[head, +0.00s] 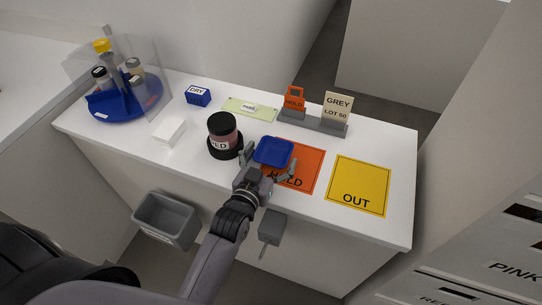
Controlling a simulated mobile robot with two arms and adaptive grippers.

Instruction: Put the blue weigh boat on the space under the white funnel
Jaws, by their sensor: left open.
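The blue weigh boat (274,152) is a shallow square tray at the upper left corner of the orange HOLD mat (312,160). My left gripper (269,164) is open at its near side, with one finger to the left of the boat and one to the right. I cannot tell whether the fingers touch it. The gripper hides part of the HOLD mat. I see no white funnel that I can make out in this view. My right gripper is not in view.
A dark-lidded red jar (222,132) stands close left of the gripper. A white block (170,131), blue DRY box (198,96), green mat (250,109) and blue turntable (127,104) are farther left or back. A grey sign holder (313,122) stands behind; a yellow OUT mat (359,184) lies empty right.

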